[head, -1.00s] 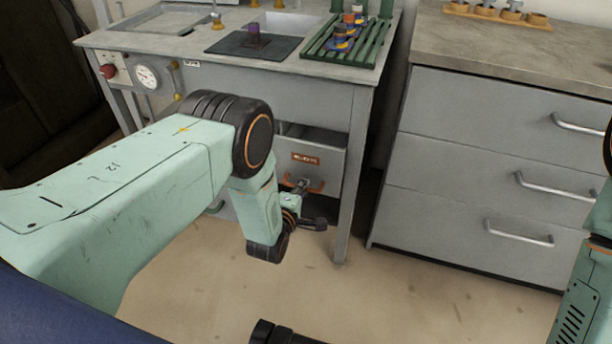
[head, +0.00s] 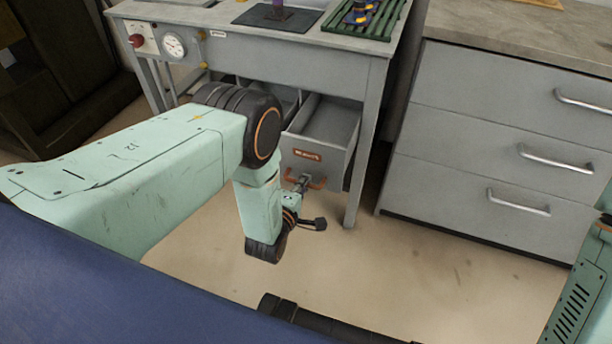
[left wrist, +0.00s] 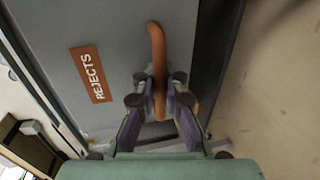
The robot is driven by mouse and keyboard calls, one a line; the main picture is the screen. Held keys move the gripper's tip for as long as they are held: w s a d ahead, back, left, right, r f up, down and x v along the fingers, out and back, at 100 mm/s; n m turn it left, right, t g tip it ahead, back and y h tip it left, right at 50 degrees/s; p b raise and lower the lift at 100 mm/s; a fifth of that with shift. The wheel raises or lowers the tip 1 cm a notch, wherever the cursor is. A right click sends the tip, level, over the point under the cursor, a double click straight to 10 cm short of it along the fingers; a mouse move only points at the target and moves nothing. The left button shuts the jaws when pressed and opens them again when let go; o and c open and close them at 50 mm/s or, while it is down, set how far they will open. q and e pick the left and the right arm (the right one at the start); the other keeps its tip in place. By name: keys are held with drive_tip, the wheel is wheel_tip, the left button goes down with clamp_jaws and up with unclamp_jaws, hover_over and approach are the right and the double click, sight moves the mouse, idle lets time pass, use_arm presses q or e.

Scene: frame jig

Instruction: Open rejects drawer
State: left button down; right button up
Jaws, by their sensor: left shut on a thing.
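The rejects drawer (head: 318,152) is a grey box under the bench, with an orange label and an orange handle. It stands partly pulled out, and its inside shows empty where I can see it. In the left wrist view the drawer front (left wrist: 130,35) carries the REJECTS label (left wrist: 91,74). My left gripper (head: 303,184) is at the drawer front. Its fingers (left wrist: 161,98) are shut on the orange handle (left wrist: 157,45), one on each side of it. My right gripper is not clearly in view; only part of my right arm shows at the right edge.
The grey bench (head: 290,68) stands above the drawer, with a gauge (head: 173,45), a red knob (head: 136,40) and a green rack (head: 372,22). A bench leg (head: 366,150) stands right of the drawer. A grey cabinet (head: 490,140) is further right. The floor in front is clear.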

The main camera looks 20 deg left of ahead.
use_arm(q)
drive_tip(key=shift+f+p+v, duration=0.15)
drive_tip(key=shift+p+v, duration=0.25)
drive_tip(key=shift+v, duration=0.6)
drive_tip(key=shift+f+p+v, duration=0.1)
drive_tip(key=shift+p+v, duration=0.3)
drive_tip(key=shift+v, duration=0.6)
drive_tip(key=c, duration=1.7)
unclamp_jaws()
drive_tip(key=shift+s, duration=0.1)
drive_tip(key=shift+f, duration=0.15)
drive_tip(key=v, duration=1.2)
